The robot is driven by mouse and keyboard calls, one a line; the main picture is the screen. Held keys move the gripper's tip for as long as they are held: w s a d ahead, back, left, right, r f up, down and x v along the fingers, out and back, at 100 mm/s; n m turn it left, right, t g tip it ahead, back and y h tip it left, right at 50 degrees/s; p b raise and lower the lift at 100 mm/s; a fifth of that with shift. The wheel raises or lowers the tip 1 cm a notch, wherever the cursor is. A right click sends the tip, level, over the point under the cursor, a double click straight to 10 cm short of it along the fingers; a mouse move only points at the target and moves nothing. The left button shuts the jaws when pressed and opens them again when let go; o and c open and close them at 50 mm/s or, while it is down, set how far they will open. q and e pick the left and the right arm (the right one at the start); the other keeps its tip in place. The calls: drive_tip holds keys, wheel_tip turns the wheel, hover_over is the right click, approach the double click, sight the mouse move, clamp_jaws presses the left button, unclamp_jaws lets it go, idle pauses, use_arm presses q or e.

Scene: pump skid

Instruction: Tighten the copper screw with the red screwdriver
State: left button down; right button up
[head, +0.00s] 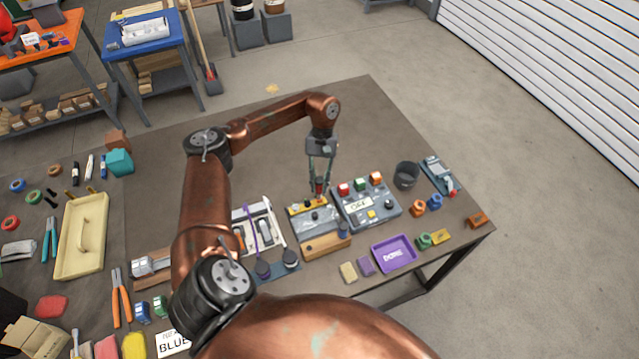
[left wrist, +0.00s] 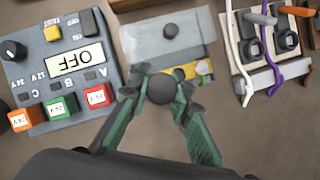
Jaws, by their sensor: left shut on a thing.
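My left gripper (head: 320,182) is shut on the red screwdriver (head: 319,188), over the back edge of a grey panel unit. Only a little red of the screwdriver shows between the fingers. In the left wrist view the gripper (left wrist: 160,100) has its fingers around a dark round end (left wrist: 161,88), which I take to be the screwdriver's top seen end-on. The grey panel (head: 316,226) with a yellow strip (head: 300,208) lies below; it also shows in the left wrist view (left wrist: 145,45). I cannot make out the copper screw. My right gripper is not in view.
A control box (head: 378,215) with coloured buttons and an OFF display stands close on the right of the panel. A cable unit (head: 247,215) stands on the left. A wooden block (head: 326,246) lies in front. The table (head: 370,125) is clear behind.

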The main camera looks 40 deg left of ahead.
use_arm(q)
drive_tip(key=shift+f+m+y+b, duration=0.1)
drive_tip(key=shift+m+y+b, duration=0.2)
drive_tip(key=shift+m+b, duration=0.45)
drive_tip(key=shift+m+g+y+b, duration=0.3)
drive_tip(key=shift+m+b, duration=0.35)
drive_tip(key=shift+b, duration=0.15)
drive_tip(key=shift+m+b, duration=0.4)
drive_tip(key=shift+m, duration=0.1)
